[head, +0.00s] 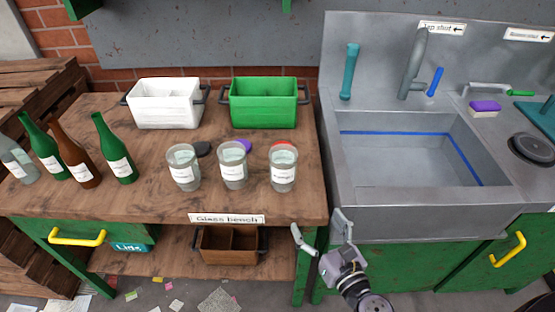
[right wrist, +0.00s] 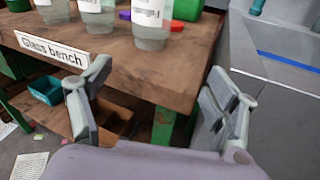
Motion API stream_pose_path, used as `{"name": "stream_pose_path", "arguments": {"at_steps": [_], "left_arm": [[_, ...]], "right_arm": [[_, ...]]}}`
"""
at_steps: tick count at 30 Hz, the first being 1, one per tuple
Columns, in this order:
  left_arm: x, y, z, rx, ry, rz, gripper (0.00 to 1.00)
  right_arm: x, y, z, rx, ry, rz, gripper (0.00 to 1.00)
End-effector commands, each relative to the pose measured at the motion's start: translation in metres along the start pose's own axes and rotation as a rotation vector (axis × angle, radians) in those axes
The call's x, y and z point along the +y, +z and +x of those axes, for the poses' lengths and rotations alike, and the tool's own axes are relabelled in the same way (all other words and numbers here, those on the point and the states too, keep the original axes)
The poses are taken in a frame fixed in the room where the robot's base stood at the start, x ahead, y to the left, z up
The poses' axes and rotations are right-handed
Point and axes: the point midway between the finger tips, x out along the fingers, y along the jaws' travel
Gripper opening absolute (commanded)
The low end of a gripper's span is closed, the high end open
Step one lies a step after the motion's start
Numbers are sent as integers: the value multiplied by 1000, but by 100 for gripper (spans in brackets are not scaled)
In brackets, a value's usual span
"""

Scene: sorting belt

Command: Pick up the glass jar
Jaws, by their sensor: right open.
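Three glass jars with white labels stand upright in a row on the wooden bench: a left jar (head: 183,167), a middle jar (head: 232,170) and a right jar (head: 282,168). My right gripper (head: 320,235) is open and empty, in front of the bench's right front corner and below the jars. In the right wrist view my right gripper (right wrist: 155,108) has its fingers apart, and the lower part of a jar (right wrist: 152,28) shows beyond them. My left gripper is not in view.
Several bottles, including a brown one (head: 78,150), stand at the bench's left. A white crate (head: 165,118) and a green crate (head: 264,118) stand at the back. A sink (head: 410,150) is at the right.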

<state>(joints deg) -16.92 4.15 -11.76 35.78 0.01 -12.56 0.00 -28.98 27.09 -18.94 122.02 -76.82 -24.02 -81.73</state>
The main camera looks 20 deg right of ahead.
Motion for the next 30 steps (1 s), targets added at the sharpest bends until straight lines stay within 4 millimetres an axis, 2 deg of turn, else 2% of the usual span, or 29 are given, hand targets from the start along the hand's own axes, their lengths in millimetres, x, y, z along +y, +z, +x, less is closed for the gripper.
{"name": "stream_pose_path", "arguments": {"at_steps": [3,7,21,25,30], "left_arm": [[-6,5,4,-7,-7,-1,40],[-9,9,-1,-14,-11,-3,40],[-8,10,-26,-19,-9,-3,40],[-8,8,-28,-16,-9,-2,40],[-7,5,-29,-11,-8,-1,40]], "right_arm": [[10,24,-4,-60,24,-89,82],[14,37,2,-84,29,-121,82],[17,44,88,-83,27,-119,82],[17,44,106,-82,28,-119,82],[18,44,117,-81,28,-118,82]]}}
